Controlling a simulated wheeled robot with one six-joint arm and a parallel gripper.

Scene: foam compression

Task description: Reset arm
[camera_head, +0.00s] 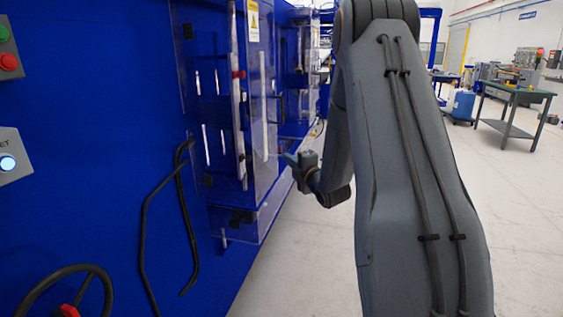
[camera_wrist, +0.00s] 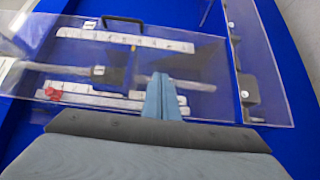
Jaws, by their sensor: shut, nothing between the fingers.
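My gripper (camera_wrist: 162,97) shows in the wrist view with its blue-grey fingers together and nothing between them. It points at the clear-doored cabinet of the blue machine. In the head view my gripper (camera_head: 290,159) is small, beside the machine's clear door (camera_head: 268,150) and apart from it as far as I can tell. My grey arm fills the right-centre of the head view and hides part of the floor and room behind it.
The blue machine (camera_head: 100,120) fills the left, with a button panel (camera_head: 10,155), a black handwheel (camera_head: 60,285) and black hoses (camera_head: 145,225). Open grey floor (camera_head: 525,220) lies to the right. A green-topped table (camera_head: 515,92) stands farther back.

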